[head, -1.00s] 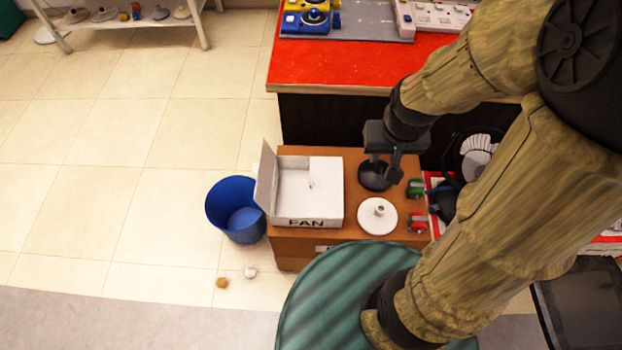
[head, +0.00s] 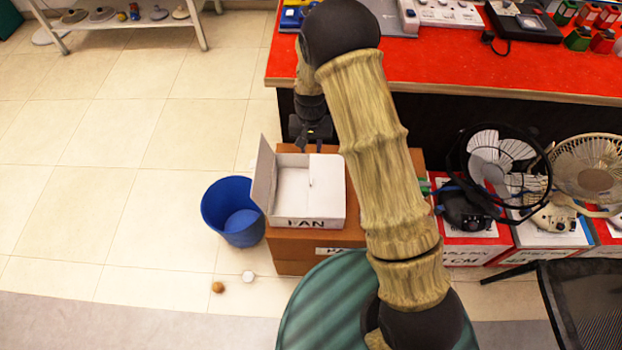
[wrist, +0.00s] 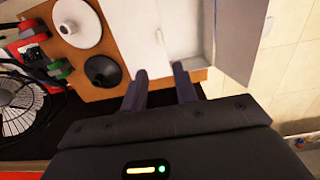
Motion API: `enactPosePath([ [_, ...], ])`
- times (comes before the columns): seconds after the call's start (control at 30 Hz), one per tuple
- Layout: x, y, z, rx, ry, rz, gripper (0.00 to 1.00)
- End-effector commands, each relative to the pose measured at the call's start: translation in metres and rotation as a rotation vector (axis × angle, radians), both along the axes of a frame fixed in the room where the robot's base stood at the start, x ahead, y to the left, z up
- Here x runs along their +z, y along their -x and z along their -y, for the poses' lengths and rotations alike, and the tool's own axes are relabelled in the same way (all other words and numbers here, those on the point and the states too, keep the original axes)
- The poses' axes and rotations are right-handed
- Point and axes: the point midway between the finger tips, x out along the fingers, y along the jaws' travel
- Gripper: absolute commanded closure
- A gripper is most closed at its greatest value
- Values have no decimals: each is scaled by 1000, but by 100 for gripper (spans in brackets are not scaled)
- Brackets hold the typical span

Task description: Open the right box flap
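The white box (head: 310,223) marked FAN stands on a brown wooden cabinet. Its left flap (head: 264,175) stands up and leans outward. The right flap (head: 326,180) lies flat over the right half of the box; in the wrist view it is the white panel (wrist: 135,32) at left of the opening. The open part of the box (wrist: 190,40) shows beside it. My gripper (head: 312,146) is over the box's far edge. In the wrist view my gripper (wrist: 160,72) has its two dark fingers apart, nothing between them, near that edge. Contact cannot be told.
A blue bin (head: 233,210) stands left of the cabinet (head: 292,255). A white disc-shaped base (wrist: 77,22) and a black one (wrist: 102,71) sit beside the box. Fans (head: 590,170) stand at right. The red table (head: 400,72) is behind.

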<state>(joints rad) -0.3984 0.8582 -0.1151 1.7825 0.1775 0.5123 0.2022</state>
Motion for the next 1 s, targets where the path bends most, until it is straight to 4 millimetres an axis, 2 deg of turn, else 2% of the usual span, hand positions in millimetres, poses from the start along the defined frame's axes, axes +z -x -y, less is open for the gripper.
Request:
enactPosePath([
  [0.27, 1, 0, 0, 0, 0, 1, 71],
  [0.47, -12, 0, 1, 0, 0, -1, 71],
  [1.0, -100, 1, 1, 0, 1, -2, 71],
])
